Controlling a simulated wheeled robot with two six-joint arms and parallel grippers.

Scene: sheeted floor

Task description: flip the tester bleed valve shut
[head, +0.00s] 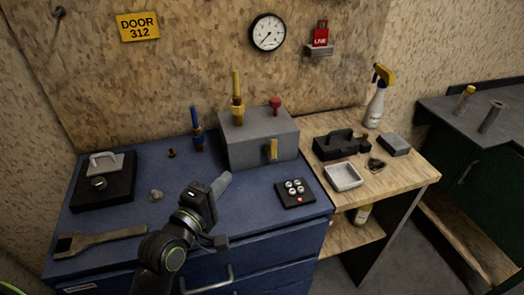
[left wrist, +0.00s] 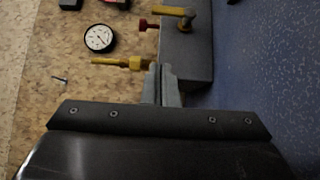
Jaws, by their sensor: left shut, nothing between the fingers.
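The tester is a grey box (head: 259,137) at the back of the blue bench. A brass fitting (head: 238,98) and a red knob (head: 275,106) stand on its top. A yellow lever (head: 273,150) on its front face stands upright, apart from my gripper. In the left wrist view the lever (left wrist: 174,11), red knob (left wrist: 147,25) and brass fitting (left wrist: 122,63) show beyond the fingers. My left gripper (head: 223,182) is shut and empty, in front and left of the box. Its shut fingertips also show in the left wrist view (left wrist: 162,78). My right gripper is out of view.
A black button pad (head: 296,193) lies right of my gripper. A blue-and-brass fitting (head: 197,130) stands left of the box. The wooden side table (head: 392,176) holds a tray (head: 343,177) and spray bottle (head: 376,100).

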